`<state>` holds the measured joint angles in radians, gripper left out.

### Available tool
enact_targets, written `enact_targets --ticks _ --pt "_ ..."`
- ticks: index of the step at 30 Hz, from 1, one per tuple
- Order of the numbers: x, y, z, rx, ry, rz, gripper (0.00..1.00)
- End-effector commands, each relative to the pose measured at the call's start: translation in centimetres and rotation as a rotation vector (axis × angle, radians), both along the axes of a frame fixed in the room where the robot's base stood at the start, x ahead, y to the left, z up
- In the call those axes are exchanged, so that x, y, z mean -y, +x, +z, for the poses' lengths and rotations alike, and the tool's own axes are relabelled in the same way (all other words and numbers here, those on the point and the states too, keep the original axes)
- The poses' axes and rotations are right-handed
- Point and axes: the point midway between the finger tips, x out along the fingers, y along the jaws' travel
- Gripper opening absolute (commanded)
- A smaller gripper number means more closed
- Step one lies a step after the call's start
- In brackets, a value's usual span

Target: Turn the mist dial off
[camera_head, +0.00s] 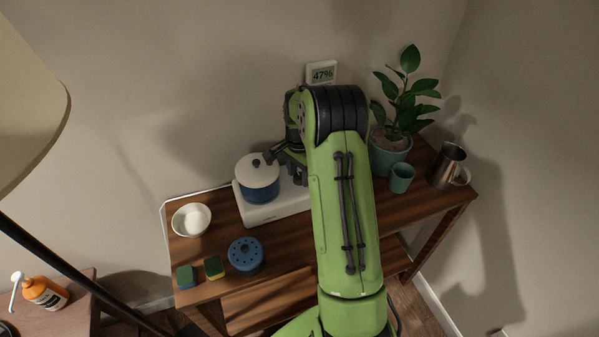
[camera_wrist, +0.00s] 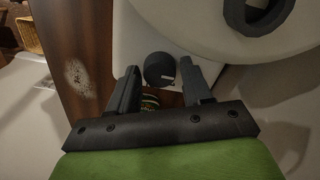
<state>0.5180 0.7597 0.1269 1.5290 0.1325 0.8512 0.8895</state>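A dark round knob (camera_wrist: 159,68), which looks like the mist dial, sits on a white base in the wrist view. My gripper (camera_wrist: 159,78) is open, with one finger on each side of the knob and small gaps showing between. I cannot tell how far the fingertips are above it, nor how the dial is set. In the head view the white base (camera_head: 262,214) stands on the wooden table under a blue pot with a white lid (camera_head: 258,172). There my arm hides the dial and most of my gripper.
A wall display (camera_head: 321,73) reads 47%. A potted plant (camera_head: 391,150), a teal cup (camera_head: 401,178) and a metal pitcher (camera_head: 449,166) stand to the right. A white bowl (camera_head: 191,220), two sponges (camera_head: 214,267) and a blue round holder (camera_head: 245,254) are at left.

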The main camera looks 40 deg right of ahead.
Motion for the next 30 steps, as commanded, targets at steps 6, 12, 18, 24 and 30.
enact_targets --ticks 6,12,18,24,30 --pt "0.0 0.0 0.0 -0.001 0.000 -0.001 0.65" --pt "0.0 0.0 0.5 0.000 0.000 -0.001 0.65" --pt "0.1 0.1 5.2 0.005 -0.003 -0.002 0.65" --pt "0.0 0.1 11.0 0.004 -0.002 0.000 0.65" --pt "0.0 0.0 14.9 0.001 -0.001 -0.001 0.65"
